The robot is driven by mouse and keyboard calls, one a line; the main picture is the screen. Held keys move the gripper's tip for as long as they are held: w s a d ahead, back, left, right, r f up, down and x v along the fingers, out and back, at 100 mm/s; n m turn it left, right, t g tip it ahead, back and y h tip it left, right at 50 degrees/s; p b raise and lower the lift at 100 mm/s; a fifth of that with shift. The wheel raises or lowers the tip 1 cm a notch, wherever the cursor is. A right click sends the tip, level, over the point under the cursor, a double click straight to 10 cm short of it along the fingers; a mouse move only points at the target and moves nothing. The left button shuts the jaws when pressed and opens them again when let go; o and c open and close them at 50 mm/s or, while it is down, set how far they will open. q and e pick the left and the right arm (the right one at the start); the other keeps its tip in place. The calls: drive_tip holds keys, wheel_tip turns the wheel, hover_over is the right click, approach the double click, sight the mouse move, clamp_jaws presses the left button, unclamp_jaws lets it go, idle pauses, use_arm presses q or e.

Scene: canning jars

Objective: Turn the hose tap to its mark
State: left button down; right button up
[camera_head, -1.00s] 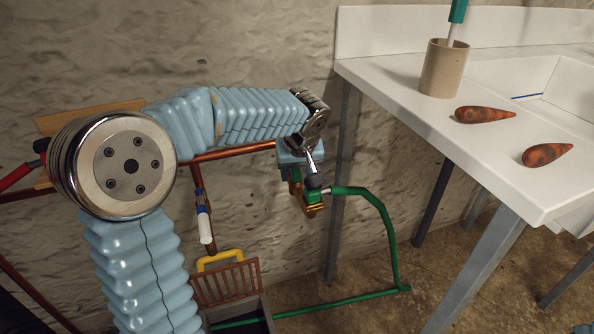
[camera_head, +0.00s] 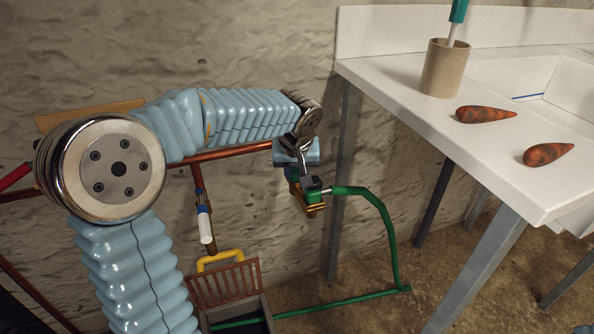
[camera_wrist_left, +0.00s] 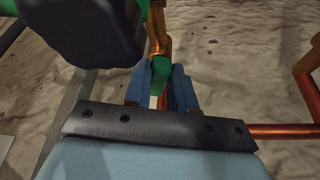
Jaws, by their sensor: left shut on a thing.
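The hose tap (camera_head: 314,209) is a brass fitting on the wall's copper pipework. A green hose (camera_head: 385,225) leaves its green and black connector. My left gripper (camera_head: 292,174) is at the tap, its light blue hand just above it. In the left wrist view my left gripper (camera_wrist_left: 161,90) has its blue fingers shut on the green tap handle (camera_wrist_left: 160,70). Brass tap parts show beyond the fingertips. The dark connector fills the upper left there. I cannot make out the mark. My right gripper is not in view.
A white counter (camera_head: 400,103) on grey legs stands to the right, with a beige cup (camera_head: 444,68) and two reddish-brown pointed objects on it. Copper pipe (camera_head: 230,152) runs along the rough wall. A grey crate (camera_head: 240,315) with a brown grate stands below.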

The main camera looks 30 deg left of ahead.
use_arm(q)
drive_tip(key=m, duration=0.1)
drive_tip(key=m+h, duration=0.1)
drive_tip(key=m, duration=0.1)
drive_tip(key=shift+s+a+r+p, duration=0.1)
drive_tip(key=shift+s+a+p, duration=0.05)
drive_tip(key=shift+a+p, duration=0.2)
drive_tip(key=shift+w+a+m+h+p, duration=0.15)
drive_tip(key=shift+a+m+h, duration=0.4)
drive_tip(key=shift+m, duration=1.3)
drive_tip(key=shift+w+a+m+h+p, duration=0.15)
drive_tip(key=shift+m+h, duration=0.7)
drive_tip(key=shift+m, duration=1.05)
drive_tip(key=shift+a+m+h+p, duration=0.25)
drive_tip(key=shift+a+m+h, duration=0.35)
drive_tip(key=shift+m, duration=1.25)
drive_tip(key=shift+d, duration=0.15)
drive_tip(key=c, duration=0.9)
unclamp_jaws()
drive_tip(key=shift+c, duration=0.2)
